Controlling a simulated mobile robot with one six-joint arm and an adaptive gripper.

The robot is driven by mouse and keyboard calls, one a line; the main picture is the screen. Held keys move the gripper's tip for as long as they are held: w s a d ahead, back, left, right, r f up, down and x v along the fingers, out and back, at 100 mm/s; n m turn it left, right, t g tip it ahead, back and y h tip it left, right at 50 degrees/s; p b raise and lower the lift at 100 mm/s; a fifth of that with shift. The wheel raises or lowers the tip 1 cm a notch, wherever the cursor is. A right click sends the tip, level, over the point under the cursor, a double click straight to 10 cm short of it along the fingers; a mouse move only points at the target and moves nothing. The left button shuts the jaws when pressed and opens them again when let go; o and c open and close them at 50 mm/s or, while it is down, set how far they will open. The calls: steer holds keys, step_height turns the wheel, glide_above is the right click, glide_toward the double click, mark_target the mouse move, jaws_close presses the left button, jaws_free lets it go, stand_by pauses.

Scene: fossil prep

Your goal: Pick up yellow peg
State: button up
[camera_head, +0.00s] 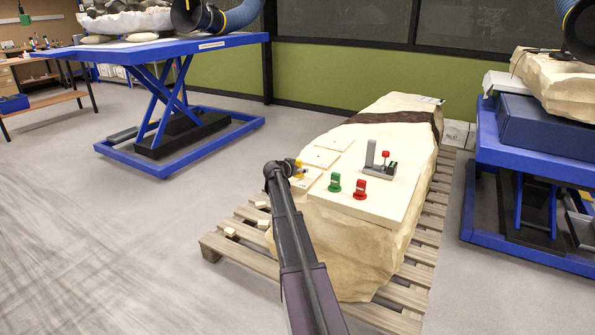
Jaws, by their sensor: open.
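The yellow peg (299,174) shows as a small yellow shape at the left edge of the pale board on the large stone block. My gripper (292,165) is at the far end of my dark arm, right at the peg, and is open. The fingers are small and partly hidden by my wrist, so I cannot tell whether they are around the peg or beside it, or whether they touch it.
A green peg (334,183) and a red peg (360,189) stand on the board (385,203) to the right. Behind them is a grey fixture (378,168) with a red knob. The stone block (330,245) rests on a wooden pallet (240,258). Blue lift tables (190,48) flank it.

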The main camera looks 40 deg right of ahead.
steer(key=shift+c, duration=0.2)
jaws_close()
steer(key=shift+r, duration=0.1)
step_height(320, 180, up, 3)
steer(key=p, duration=0.2)
steer(key=shift+f+p, duration=0.2)
steer(key=shift+p, duration=0.2)
steer(key=s, duration=0.5)
steer(key=s+r+p, duration=0.1)
steer(key=s, duration=0.4)
steer(key=s+r+p, duration=0.1)
steer(key=s, duration=0.5)
steer(key=shift+a+r, duration=0.1)
steer(key=shift+a, duration=0.05)
steer(key=shift+s, duration=0.25)
